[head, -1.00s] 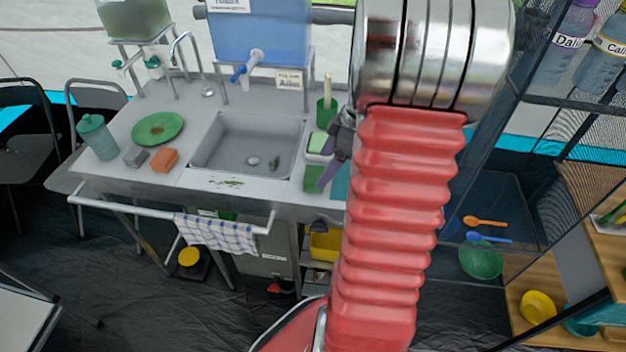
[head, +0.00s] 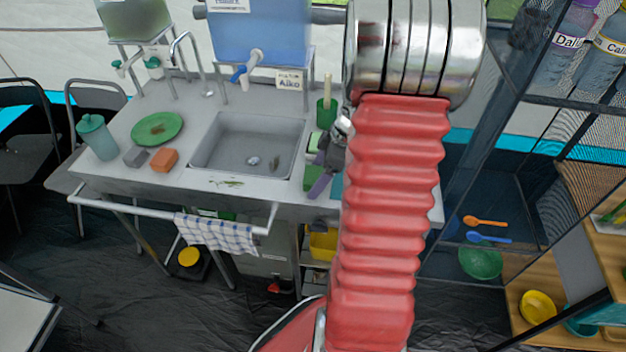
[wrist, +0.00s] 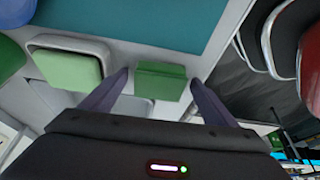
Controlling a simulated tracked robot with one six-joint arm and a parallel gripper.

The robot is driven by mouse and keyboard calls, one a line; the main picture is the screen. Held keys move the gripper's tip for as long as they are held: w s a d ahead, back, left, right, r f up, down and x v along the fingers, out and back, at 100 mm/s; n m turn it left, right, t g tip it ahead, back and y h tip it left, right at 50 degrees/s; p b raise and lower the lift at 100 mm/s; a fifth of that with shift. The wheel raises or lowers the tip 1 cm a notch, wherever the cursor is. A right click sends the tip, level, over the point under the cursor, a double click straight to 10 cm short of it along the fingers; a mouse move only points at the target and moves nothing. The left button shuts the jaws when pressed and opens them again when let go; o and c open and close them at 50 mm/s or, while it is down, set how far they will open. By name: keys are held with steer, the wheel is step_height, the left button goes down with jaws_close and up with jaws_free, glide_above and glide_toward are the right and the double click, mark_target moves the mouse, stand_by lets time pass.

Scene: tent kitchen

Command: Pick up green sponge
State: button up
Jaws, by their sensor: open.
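A green block (wrist: 160,82), which looks like the green sponge, sits on the pale counter in the wrist view. The fingers of my gripper (wrist: 158,80) are open, with one on each side of the block and a small gap on both sides. In the head view, my gripper (head: 320,172) with its purple fingers is over the counter right of the sink. The green block (head: 309,178) shows there partly behind the fingers. A second, lighter green piece (wrist: 68,72) lies in a white-rimmed holder to the left in the wrist view.
The sink (head: 245,145) is left of my gripper. A green cup (head: 326,114) with a brush stands behind it. A teal mat (wrist: 150,18) lies beside the block. An orange sponge (head: 164,160), a grey sponge (head: 135,156) and a green plate (head: 157,128) lie further left.

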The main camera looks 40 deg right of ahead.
mark_target(318, 175)
steer(key=c, duration=1.1)
step_height(318, 175, up, 10)
stand_by(0.4)
steer(key=o, duration=0.4)
steer(key=c, duration=0.3)
